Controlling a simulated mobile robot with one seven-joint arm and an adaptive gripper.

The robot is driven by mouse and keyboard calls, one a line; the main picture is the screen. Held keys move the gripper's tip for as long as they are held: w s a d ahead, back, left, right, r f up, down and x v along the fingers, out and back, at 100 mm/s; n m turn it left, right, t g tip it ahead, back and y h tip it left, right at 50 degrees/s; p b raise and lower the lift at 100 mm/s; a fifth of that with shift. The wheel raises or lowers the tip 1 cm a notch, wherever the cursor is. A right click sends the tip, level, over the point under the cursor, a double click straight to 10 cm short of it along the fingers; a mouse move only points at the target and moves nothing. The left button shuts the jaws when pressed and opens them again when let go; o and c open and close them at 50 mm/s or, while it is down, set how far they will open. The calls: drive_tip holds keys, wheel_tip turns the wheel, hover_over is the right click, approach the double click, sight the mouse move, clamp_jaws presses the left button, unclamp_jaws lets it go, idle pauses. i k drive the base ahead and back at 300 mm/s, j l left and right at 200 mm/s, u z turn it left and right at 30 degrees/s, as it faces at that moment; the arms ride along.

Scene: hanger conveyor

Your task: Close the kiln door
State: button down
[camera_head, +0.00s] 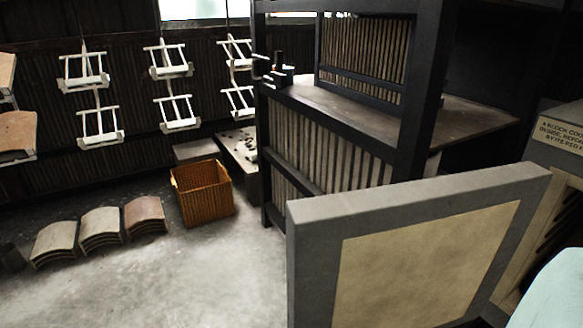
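The kiln door (425,262) is a thick slab with a grey rim and a beige inner panel. It stands upright and swung open, its inner face towards me, in the right foreground. The kiln (562,135) is at the right edge, partly cut off; dark slots show in its opening beside the door. A sign on its top front speaks of a block cooling inside, but the text is cut off. No block can be made out inside. My gripper is not in view.
A dark slatted wooden rack (330,143) stands behind the door. An orange basket (203,193) and stacked curved tiles (100,228) are on the floor at left. White hangers (84,70) hang along the back wall. The concrete floor (190,285) left of the door is clear.

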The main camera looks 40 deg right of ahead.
sight(432, 253)
drive_tip(key=i, duration=1.5)
drive_tip(key=i+j+z, duration=0.1)
drive_tip(key=i+z, duration=0.2)
drive_tip(key=i, duration=0.25)
drive_tip(key=i+j+z, duration=0.25)
drive_tip(key=i, duration=0.3)
drive_tip(key=z, duration=3.85)
drive_tip(key=k+j+z, duration=0.2)
drive_tip(key=k, duration=0.45)
drive_tip(key=l, duration=0.1)
